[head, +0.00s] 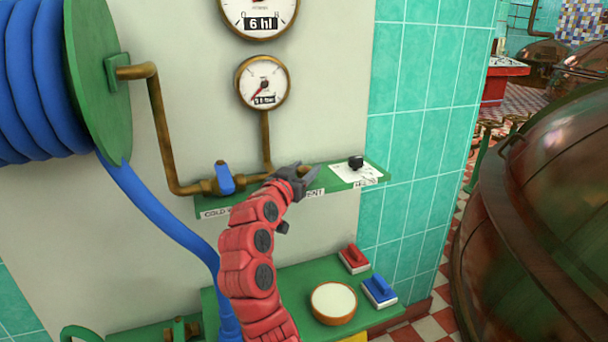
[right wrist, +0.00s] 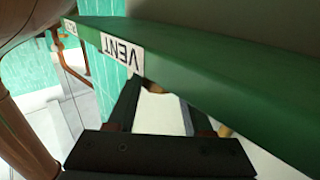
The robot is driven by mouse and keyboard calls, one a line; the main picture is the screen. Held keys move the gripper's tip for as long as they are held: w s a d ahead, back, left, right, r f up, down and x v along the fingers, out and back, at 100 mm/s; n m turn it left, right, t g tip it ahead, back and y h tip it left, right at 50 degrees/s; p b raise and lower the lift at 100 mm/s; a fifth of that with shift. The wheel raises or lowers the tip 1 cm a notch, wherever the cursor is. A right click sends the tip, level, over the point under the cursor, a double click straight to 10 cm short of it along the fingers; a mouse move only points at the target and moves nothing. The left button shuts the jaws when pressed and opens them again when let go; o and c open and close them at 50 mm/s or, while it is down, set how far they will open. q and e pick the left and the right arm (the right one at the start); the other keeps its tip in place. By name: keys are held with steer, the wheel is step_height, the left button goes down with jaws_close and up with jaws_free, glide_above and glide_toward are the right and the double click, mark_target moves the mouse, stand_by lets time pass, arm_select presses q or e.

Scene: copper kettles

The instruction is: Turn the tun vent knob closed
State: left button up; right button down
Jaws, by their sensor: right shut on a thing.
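The tun vent knob (head: 303,171) sits on the green shelf (head: 340,177), above the "VENT" label (head: 314,194). It is brass coloured and mostly hidden by my right gripper (head: 305,174). My right gripper comes up from below left and is shut on the knob. In the right wrist view, its dark fingers (right wrist: 163,104) reach to the shelf's edge, and a small brownish bit of the knob (right wrist: 154,88) shows between them. The "VENT" label (right wrist: 122,53) appears upside down there. The knob's turn angle cannot be made out. My left gripper is not in view.
A blue-handled valve (head: 225,178) on brass piping stands left of my right gripper. A black knob (head: 356,162) is to its right. A lower green shelf holds a round cream-topped thing (head: 333,302) and red and blue blocks. A copper kettle (head: 545,215) fills the right.

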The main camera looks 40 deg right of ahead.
steer(key=shift+w+a+r, duration=0.1)
steer(key=shift+a+r, duration=0.05)
steer(key=c, duration=0.7)
jaws_free()
steer(key=shift+c, duration=0.2)
steer(key=o, duration=0.4)
steer(key=shift+w+a, duration=0.1)
steer(key=shift+w, duration=0.05)
steer(key=shift+o, duration=0.2)
steer(key=shift+s+a, duration=0.3)
steer(key=shift+s, duration=0.05)
steer(key=v, duration=1.7)
steer(key=shift+p, duration=0.45)
steer(key=shift+w, duration=0.15)
